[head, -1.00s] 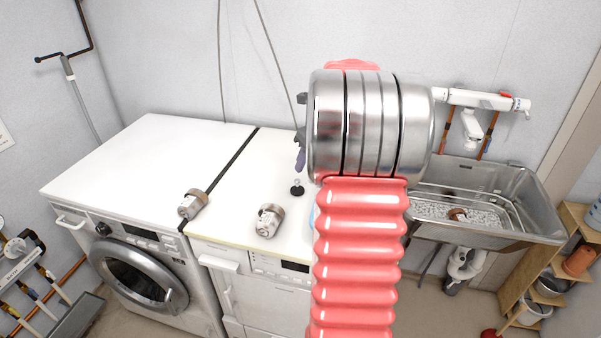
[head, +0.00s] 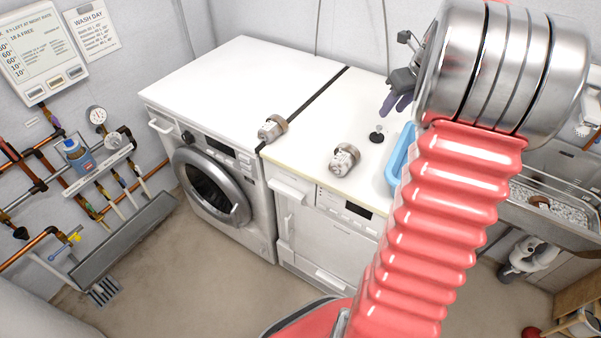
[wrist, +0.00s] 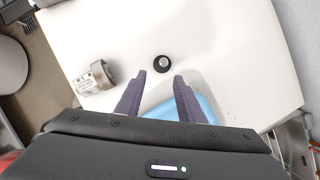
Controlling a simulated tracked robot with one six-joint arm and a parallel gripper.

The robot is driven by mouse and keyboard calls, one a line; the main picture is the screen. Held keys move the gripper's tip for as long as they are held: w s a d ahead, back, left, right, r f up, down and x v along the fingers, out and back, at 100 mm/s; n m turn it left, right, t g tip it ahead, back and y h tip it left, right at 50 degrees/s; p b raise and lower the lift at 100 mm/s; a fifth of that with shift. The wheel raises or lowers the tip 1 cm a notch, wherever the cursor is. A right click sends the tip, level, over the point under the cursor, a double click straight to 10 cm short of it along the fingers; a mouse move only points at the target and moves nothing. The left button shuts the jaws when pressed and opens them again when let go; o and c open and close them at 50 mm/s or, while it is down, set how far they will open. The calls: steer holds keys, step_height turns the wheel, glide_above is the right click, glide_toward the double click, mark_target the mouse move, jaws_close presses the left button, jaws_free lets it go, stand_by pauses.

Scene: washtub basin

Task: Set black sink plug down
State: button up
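The black sink plug (head: 377,136) rests on the white top of the right-hand machine, near its back. In the wrist view the plug (wrist: 165,64) is a black disc with a pale centre, lying just beyond the fingertips and apart from them. My gripper (head: 391,104) hangs above and slightly right of the plug in the head view. In the wrist view my gripper (wrist: 158,77) has its two dark fingers spread, with nothing between them.
A metal-and-white cylinder (head: 344,158) stands left of the plug; another (head: 272,128) is by the gap between machines. A blue tub (head: 401,158) lies close on the right, partly under the fingers in the wrist view. The sink (head: 560,190) is farther right.

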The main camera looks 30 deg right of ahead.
steer(key=s+a+r+n, duration=0.1)
steer(key=a+r+n, duration=0.2)
steer(key=a+n, duration=0.8)
steer(key=s+a+r+n, duration=0.1)
steer(key=a+r+n, duration=0.4)
steer(key=a, duration=0.9)
steer(key=s+a+f+n, duration=0.1)
steer(key=s+a+n, duration=0.5)
steer(key=a+n, duration=0.3)
steer(key=s+a+f+n+t, duration=0.1)
steer(key=s+a+f+n, duration=0.1)
steer(key=s+a+n, duration=0.5)
steer(key=a+n, duration=0.2)
steer(key=n, duration=0.3)
steer(key=shift+s+f+y, duration=0.25)
steer(key=shift+f+y, duration=0.05)
steer(key=shift+s, duration=0.1)
steer(key=shift+c, duration=0.5)
